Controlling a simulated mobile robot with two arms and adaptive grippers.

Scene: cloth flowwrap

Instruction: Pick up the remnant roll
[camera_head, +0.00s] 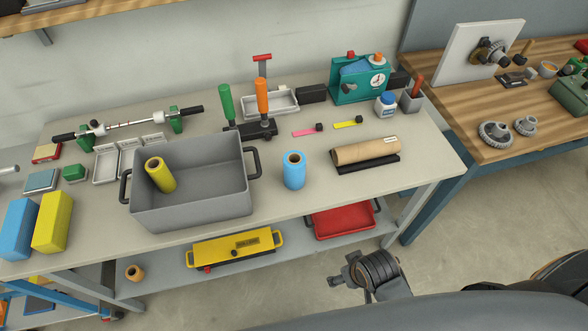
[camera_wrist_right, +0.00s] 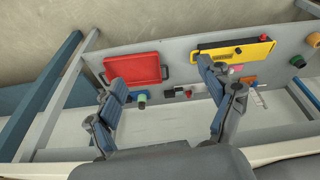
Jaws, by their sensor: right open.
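No roll is marked as the remnant one. A tan roll (camera_head: 365,150) with a small white label lies on its side on a black base (camera_head: 368,165) at the right of the table. A blue roll (camera_head: 294,172) stands upright left of it. A yellow roll (camera_head: 160,176) leans inside the grey bin (camera_head: 190,215). A small tan roll (camera_head: 134,273) is on the lower shelf. My right gripper (camera_head: 340,281) is in front of the table, apart from all rolls. In the right wrist view the right gripper (camera_wrist_right: 160,75) is open and empty. My left gripper is not visible.
A red tray (camera_head: 341,219) and a yellow case (camera_head: 236,249) are on the lower shelf. Upright green and orange handles (camera_head: 262,97) and a teal gauge device (camera_head: 358,80) stand at the back. Bare tabletop (camera_head: 330,205) lies in front of the blue roll.

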